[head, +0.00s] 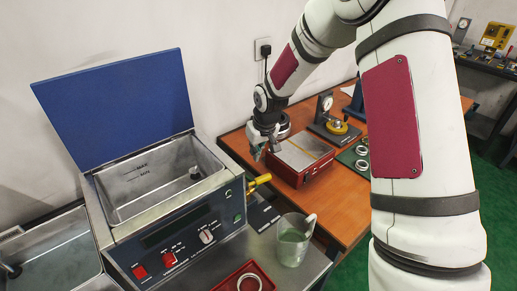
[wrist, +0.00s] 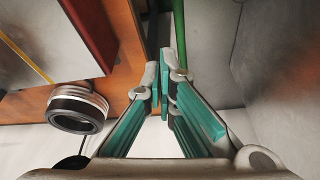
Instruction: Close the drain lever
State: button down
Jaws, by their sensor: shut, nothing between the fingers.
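The drain lever (head: 259,183) is a yellow handle sticking out from the right side of the steel cleaning tank (head: 150,190), near its front corner. My gripper (head: 264,154) is in the air above and slightly behind the lever, apart from it, fingers pointing down. In the wrist view my gripper (wrist: 166,80) shows its teal-padded fingers closed together at the tips, with nothing held. I cannot make out the lever in the wrist view.
The tank's blue lid (head: 120,105) stands open. A red box (head: 300,160) is close right of my gripper on the wooden table (head: 345,205). A glass beaker (head: 293,245) and a red tray (head: 243,278) with a ring stand in front. A dial gauge (head: 327,115) is behind.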

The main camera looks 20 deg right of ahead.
aim_at(256, 182)
jog(key=shift+s+d+f+p, duration=0.1)
jog(key=shift+s+f+p, duration=0.2)
jog(key=shift+f, duration=0.45)
jog(key=shift+s+d+f+p, duration=0.15)
jog(key=shift+s+f, duration=0.3)
jog(key=shift+f, duration=0.35)
jog(key=shift+s+f+p, duration=0.2)
jog(key=shift+s+f, duration=0.15)
jog(key=shift+f, duration=0.4)
